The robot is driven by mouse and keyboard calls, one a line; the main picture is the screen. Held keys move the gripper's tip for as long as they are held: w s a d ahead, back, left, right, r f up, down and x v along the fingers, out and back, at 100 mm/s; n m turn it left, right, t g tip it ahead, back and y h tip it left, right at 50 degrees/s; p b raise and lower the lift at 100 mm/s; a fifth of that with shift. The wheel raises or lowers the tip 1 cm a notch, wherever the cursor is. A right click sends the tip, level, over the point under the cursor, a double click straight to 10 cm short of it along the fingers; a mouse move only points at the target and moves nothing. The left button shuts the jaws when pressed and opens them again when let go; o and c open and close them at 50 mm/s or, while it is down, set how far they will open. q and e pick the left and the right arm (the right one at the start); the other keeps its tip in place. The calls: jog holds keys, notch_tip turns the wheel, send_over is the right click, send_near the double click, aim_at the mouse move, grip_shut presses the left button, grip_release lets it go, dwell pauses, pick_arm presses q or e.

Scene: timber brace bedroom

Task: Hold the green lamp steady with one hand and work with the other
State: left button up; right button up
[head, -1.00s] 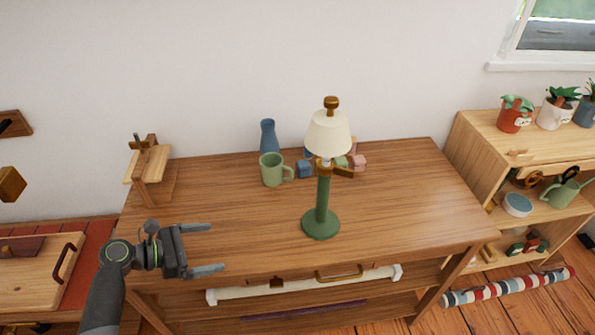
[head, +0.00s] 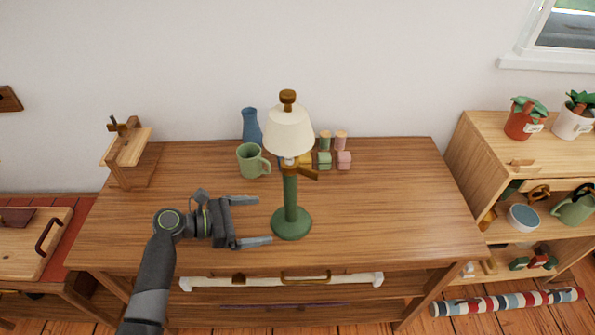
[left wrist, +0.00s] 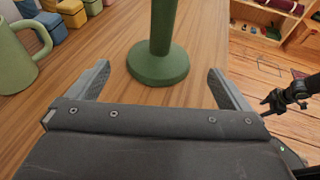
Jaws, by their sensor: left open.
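The green lamp (head: 291,222) stands upright on the wooden table, with a green round base and stem, a cream shade (head: 289,132) and brown wooden parts at the top and below the shade. My left gripper (head: 261,220) is open just left of the lamp's lower stem, its fingers pointing at it. In the left wrist view the lamp's base (left wrist: 158,64) lies ahead between the open fingers (left wrist: 157,78), which do not close on it. My right gripper is outside the head view; a dark jaw-like part, apparently it, shows small at the right of the left wrist view (left wrist: 280,98).
A green mug (head: 250,161) and blue vase (head: 251,125) stand behind the lamp, with small coloured containers (head: 343,160) beside them. A wooden stand (head: 130,150) is at the table's left. The table's right side (head: 400,210) is clear. A shelf with plants stands right.

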aim_at(285, 216)
pick_arm(q)
jog(key=b+x, duration=0.2)
jog(key=x, duration=0.2)
jog(key=shift+f+b, duration=0.25)
jog(key=shift+b, duration=0.05)
jog(key=x, duration=0.3)
jog(key=shift+w+d+r, duration=0.1)
jog(key=shift+d+r, duration=0.05)
jog(key=shift+r, duration=0.1)
jog(key=shift+w+d+f, duration=0.2)
jog(key=shift+d+f, duration=0.1)
jog(key=shift+d, duration=0.35)
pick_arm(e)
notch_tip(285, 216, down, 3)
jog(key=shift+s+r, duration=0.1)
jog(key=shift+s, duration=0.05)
